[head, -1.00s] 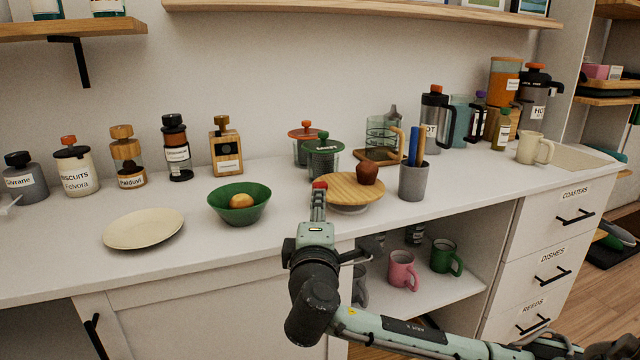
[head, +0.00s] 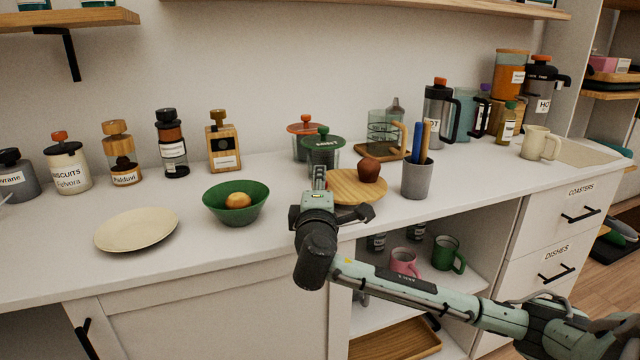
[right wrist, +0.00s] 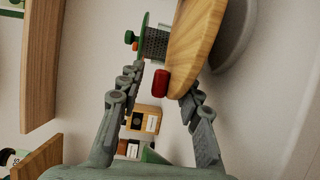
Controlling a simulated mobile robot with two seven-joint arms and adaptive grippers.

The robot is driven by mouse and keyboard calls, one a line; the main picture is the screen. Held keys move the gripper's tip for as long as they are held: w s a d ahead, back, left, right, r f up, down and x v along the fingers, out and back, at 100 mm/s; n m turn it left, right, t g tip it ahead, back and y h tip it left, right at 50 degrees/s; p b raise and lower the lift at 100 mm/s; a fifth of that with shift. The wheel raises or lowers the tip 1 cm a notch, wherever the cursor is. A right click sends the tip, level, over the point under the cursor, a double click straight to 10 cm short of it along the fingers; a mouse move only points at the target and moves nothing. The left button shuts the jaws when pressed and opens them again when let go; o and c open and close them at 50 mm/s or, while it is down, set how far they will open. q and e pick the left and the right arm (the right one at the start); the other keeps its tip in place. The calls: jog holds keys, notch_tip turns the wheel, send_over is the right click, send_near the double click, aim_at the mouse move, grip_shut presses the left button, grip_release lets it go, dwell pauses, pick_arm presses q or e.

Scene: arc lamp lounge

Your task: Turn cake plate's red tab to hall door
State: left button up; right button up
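The cake plate (head: 352,187) is a round wooden turntable on a pale base, with a brown cake-like piece (head: 369,169) on it. Its red tab (right wrist: 160,83) sticks out from the wooden rim (right wrist: 198,42) in the right wrist view. In the head view the tab is hidden behind my right gripper (head: 319,178), which is at the plate's left front edge. In the right wrist view my right gripper (right wrist: 164,92) is open, one finger on each side of the tab, with gaps visible. My left gripper is in neither view. No hall door is visible.
A green-lidded jar (head: 322,151) stands just behind the gripper. A grey cup of utensils (head: 416,180) is close right of the plate. A green bowl (head: 236,203) and a cream plate (head: 137,231) stand left. The shelf below holds mugs (head: 446,253).

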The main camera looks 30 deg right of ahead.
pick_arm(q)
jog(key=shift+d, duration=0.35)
pick_arm(e)
jog(key=shift+w+d, duration=0.1)
jog(key=shift+w, duration=0.05)
jog(key=shift+c, duration=0.3)
grip_shut()
jog(key=shift+r, duration=0.1)
